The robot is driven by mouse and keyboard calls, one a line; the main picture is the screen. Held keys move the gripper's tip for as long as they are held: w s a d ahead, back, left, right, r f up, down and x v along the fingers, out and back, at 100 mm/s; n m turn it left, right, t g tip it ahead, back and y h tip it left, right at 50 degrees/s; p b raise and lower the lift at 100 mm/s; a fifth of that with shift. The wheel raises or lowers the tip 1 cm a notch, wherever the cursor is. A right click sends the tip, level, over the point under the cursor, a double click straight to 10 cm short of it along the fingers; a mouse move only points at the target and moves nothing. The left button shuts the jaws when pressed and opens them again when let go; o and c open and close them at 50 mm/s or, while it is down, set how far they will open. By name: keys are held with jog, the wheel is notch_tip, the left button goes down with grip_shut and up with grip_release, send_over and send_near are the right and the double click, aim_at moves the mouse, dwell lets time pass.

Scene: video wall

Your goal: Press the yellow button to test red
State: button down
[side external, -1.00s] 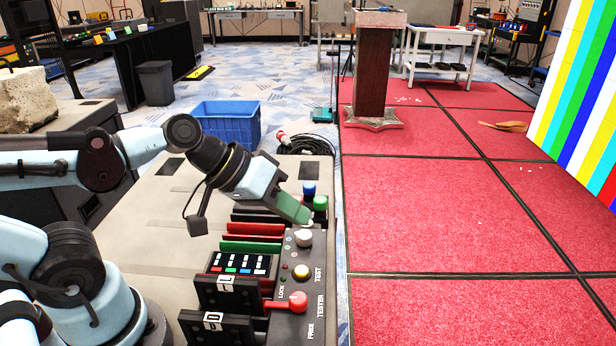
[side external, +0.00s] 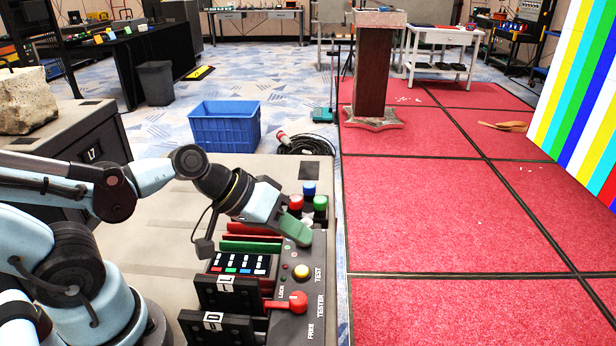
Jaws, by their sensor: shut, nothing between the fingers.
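The yellow button (side external: 301,271) sits on the dark control panel (side external: 312,256) beside the word TEST, low in the middle of the side external view. My gripper (side external: 301,238) is shut and empty, with its green tip pointing down over the panel. The tip is a little above the yellow button in the picture, and a gap shows between them. The tip covers the spot of a white knob. A red button (side external: 295,202), a blue button (side external: 309,188) and a green button (side external: 320,203) stand farther back.
A red lever (side external: 298,300) stands in front of the yellow button. Beside the panel are red and green bars (side external: 250,246), a pad of coloured keys (side external: 238,264) and black blocks (side external: 225,292). A blue crate (side external: 225,128) stands behind; red floor (side external: 430,230) lies right.

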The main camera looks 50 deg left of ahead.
aim_at(295, 271)
jog(key=shift+f, duration=2.3)
jog(key=shift+f, duration=0.1)
dwell(0.5)
jog(key=shift+f, duration=0.35)
jog(key=shift+s+f, duration=0.1)
jog(key=shift+f, duration=0.4)
dwell(0.7)
jog(key=shift+r, duration=0.9)
jog(key=shift+r, duration=2.5)
jog(key=shift+a, duration=0.15)
